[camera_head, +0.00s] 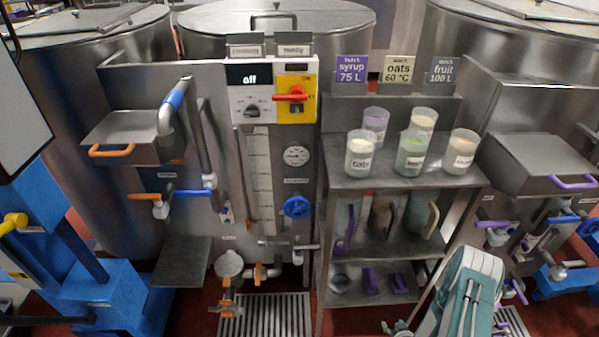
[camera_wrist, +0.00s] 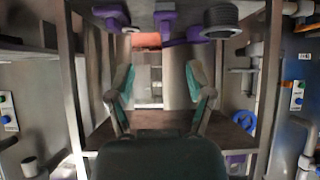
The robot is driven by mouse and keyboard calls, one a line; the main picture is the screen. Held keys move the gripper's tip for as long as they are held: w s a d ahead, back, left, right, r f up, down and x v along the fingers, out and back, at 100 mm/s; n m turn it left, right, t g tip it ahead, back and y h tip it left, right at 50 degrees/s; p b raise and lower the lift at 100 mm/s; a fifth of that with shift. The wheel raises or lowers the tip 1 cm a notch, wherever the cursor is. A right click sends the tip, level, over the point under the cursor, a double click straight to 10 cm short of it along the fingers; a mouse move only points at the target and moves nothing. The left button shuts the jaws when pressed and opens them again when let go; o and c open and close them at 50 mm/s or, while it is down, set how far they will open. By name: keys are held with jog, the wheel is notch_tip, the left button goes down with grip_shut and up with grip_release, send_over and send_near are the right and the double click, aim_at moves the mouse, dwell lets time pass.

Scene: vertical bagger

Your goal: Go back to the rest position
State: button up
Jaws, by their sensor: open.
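My arm (camera_head: 468,290), teal and white, rises at the bottom right of the head view, in front of the steel rack. My gripper (camera_head: 398,328) shows only in small part at the bottom edge there, left of the arm. In the wrist view my gripper (camera_wrist: 160,82) is open, its two teal-padded fingers apart with nothing between them. The wrist view faces the rack's shelves and posts from close by; whether the fingers touch anything I cannot tell.
The steel rack (camera_head: 345,182) holds several labelled cups on top, with scoops and purple-handled tools below. Left of it stands a panel with a display (camera_head: 250,75) reading "off", a red-handled switch (camera_head: 292,97) and a blue handwheel (camera_head: 297,207). A floor grate (camera_head: 265,318) lies in front.

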jog(key=w+d+r, duration=0.2)
jog(key=w+r, duration=0.4)
jog(key=r, duration=0.3)
jog(key=w+a+r+g+h, duration=0.1)
jog(key=w+r, duration=0.1)
jog(key=r, duration=1.2)
jog(key=w+a+r+g+h, duration=0.1)
jog(key=w+a+r+g, duration=0.1)
jog(key=r, duration=1.2)
jog(key=s+a+r, duration=0.4)
jog(key=s+r, duration=0.1)
jog(key=r, duration=0.3)
jog(key=s+a+r, duration=0.4)
jog(key=s+r, duration=0.1)
jog(key=r, duration=0.3)
jog(key=s+a+r+g, duration=0.1)
jog(key=s+a+r, duration=0.2)
jog(key=s, duration=0.5)
jog(key=s+a+r+y, duration=0.1)
jog(key=s+a+r, duration=0.2)
jog(key=s, duration=0.6)
jog(key=shift+s+a+r+m+g+y, duration=0.3)
jog(key=shift+a+r+m+g, duration=0.1)
jog(key=shift+r, duration=0.25)
